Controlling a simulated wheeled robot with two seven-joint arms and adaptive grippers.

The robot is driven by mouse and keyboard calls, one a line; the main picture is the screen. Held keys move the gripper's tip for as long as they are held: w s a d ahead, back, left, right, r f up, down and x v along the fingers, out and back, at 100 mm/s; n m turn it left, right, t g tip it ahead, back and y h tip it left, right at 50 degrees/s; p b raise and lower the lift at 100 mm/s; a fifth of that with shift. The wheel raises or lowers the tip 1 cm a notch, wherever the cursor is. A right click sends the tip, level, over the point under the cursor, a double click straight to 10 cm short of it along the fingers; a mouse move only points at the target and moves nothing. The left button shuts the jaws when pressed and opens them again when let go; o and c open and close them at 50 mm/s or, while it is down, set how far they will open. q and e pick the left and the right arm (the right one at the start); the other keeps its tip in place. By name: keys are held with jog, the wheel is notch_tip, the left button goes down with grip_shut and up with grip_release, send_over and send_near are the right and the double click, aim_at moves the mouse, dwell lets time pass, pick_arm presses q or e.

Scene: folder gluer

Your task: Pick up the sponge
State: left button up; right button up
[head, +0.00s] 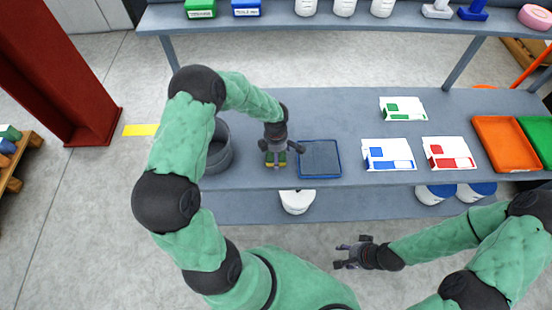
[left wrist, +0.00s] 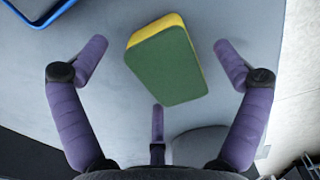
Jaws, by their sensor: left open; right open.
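The sponge (left wrist: 167,62), yellow with a green scouring face, lies on the grey shelf. In the head view a bit of the sponge (head: 281,160) shows under my left gripper (head: 279,150), which hides the rest. My left gripper (left wrist: 158,75) is open above the sponge, with its purple fingers spread on either side and one finger at the near edge. A gap shows between the sponge and the side fingers. My right gripper (head: 347,255) is open and empty, in front of the shelf over the floor.
A blue-rimmed tray (head: 320,174) is just right of the sponge. A grey bin (head: 219,155) stands to the left. White cards (head: 388,162), an orange tray (head: 507,143) and a green tray (head: 540,138) lie further right. An upper shelf (head: 270,24) runs behind.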

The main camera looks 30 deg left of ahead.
pick_arm(q)
jog(key=c, duration=0.8)
jog(key=shift+r, duration=0.15)
jog(key=shift+w+r, duration=0.1)
jog(key=shift+r, duration=0.45)
notch_tip(320, 180, up, 2)
jog(key=shift+d+r+p, duration=0.1)
jog(key=shift+r+p, duration=0.1)
jog(key=shift+p, duration=0.1)
jog(key=s+d+r+p, duration=0.1)
jog(key=s+d+r, duration=0.8)
jog(key=d, duration=0.1)
jog(key=shift+s+r, duration=0.15)
jog(key=shift+s, duration=0.25)
jog(key=shift+c, duration=0.2)
